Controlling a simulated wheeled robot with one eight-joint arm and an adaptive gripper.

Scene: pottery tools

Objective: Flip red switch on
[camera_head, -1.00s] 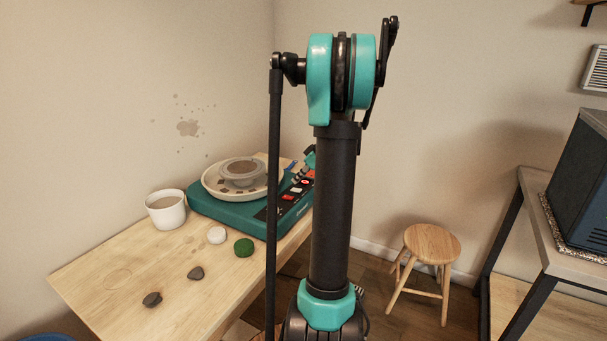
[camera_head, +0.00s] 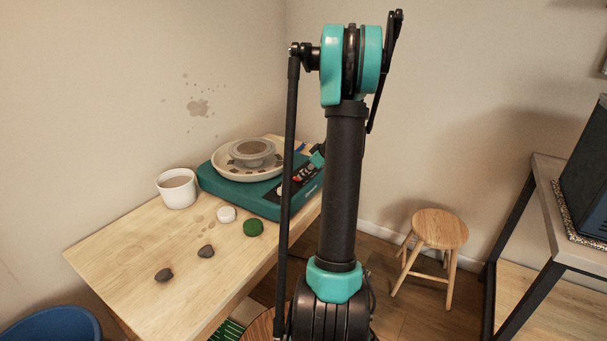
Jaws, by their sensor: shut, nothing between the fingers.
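The teal pottery wheel machine (camera_head: 240,194) stands at the back right of the wooden table, with a round pan and wheel on top. Its dark control panel on the right side carries small controls, including a red switch (camera_head: 297,181). The switch is too small to tell its position. My gripper (camera_head: 305,172) is small and partly hidden behind my arm. It is shut and empty, at the panel close to the red switch. I cannot tell whether it touches the switch.
A white cup (camera_head: 177,190) stands left of the machine. A white piece (camera_head: 226,214), a green piece (camera_head: 253,228) and dark stones (camera_head: 206,251) lie on the table (camera_head: 130,255). A stool (camera_head: 439,229) and a metal-framed table (camera_head: 548,190) stand to the right.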

